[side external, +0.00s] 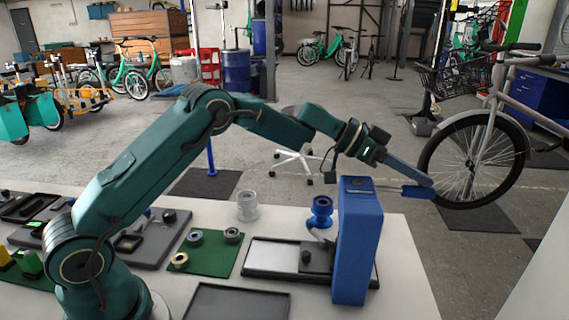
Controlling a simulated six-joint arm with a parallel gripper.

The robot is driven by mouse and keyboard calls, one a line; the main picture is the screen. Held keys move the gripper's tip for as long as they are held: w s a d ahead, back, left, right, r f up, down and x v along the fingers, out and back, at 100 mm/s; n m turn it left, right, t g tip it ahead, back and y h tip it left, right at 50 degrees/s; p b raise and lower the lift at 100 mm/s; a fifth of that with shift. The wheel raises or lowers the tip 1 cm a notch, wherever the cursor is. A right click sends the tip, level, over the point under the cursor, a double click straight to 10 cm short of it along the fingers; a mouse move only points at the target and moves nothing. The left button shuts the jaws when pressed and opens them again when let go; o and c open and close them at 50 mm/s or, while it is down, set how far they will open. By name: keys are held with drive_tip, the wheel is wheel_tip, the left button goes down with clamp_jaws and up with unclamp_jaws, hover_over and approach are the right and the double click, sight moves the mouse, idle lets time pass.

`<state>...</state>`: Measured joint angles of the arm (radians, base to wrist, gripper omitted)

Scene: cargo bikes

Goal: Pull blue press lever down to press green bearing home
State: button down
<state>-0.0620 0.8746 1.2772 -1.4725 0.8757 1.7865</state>
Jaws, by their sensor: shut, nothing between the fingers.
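The blue press (358,250) stands upright at the right end of the table. Its blue lever (415,192) sticks out to the right from near the top of the column, roughly level. My gripper (428,182) is shut and empty, slanting down to the right, with its fingertips at the lever's outer end. I cannot tell whether they touch it or are just above or beside it. A blue spool-shaped part (320,212) sits left of the column, above a dark block (317,257) on the tray. I cannot make out a green bearing at the press.
A black-rimmed tray (262,275) lies under the press. A green mat (205,270) holds several rings, with a clear spool-like part (247,205) behind it. A dark empty tray (237,303) is at the front. A grey bicycle (475,150) stands beyond the table's right edge.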

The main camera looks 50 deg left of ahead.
drive_tip(key=shift+s+f, duration=0.1)
drive_tip(key=shift+f, duration=0.3)
drive_tip(key=s+a+r, duration=0.3)
drive_tip(key=a+r, duration=0.3)
drive_tip(key=r, duration=0.6)
